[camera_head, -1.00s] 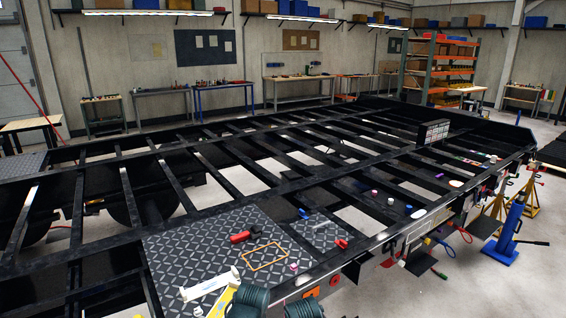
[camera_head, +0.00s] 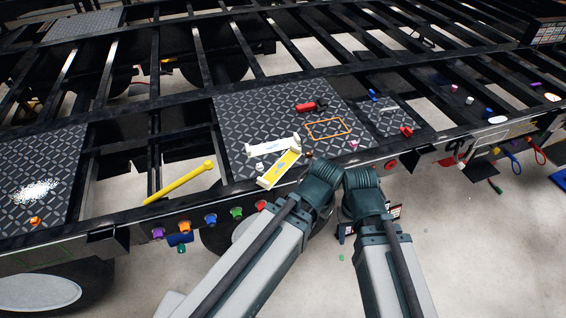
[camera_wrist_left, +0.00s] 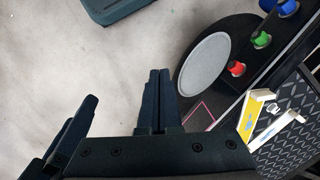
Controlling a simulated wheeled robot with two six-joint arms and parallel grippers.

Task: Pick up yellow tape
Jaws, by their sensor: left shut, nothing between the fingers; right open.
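The yellow tape (camera_head: 283,167), a yellow strip with white ends and a blue mark, lies tilted at the front edge of the patterned plate. It also shows in the left wrist view (camera_wrist_left: 247,122). A similar white piece (camera_head: 266,147) lies just behind it. In the head view my two forearms reach up in front, near the tape, and hide most of the grippers. In the left wrist view my left gripper (camera_wrist_left: 160,74) is shut and empty, apart from the tape. Dark fingers at the left there appear to be my right gripper (camera_wrist_left: 75,127), open and empty.
The patterned plate (camera_head: 235,110) also bears a red tool (camera_head: 306,107), an orange outline (camera_head: 328,129) and small loose parts. A yellow bar (camera_head: 180,182) lies to the left. Coloured knobs (camera_head: 210,219) stick out along the front rail. Open gaps lie between the beams.

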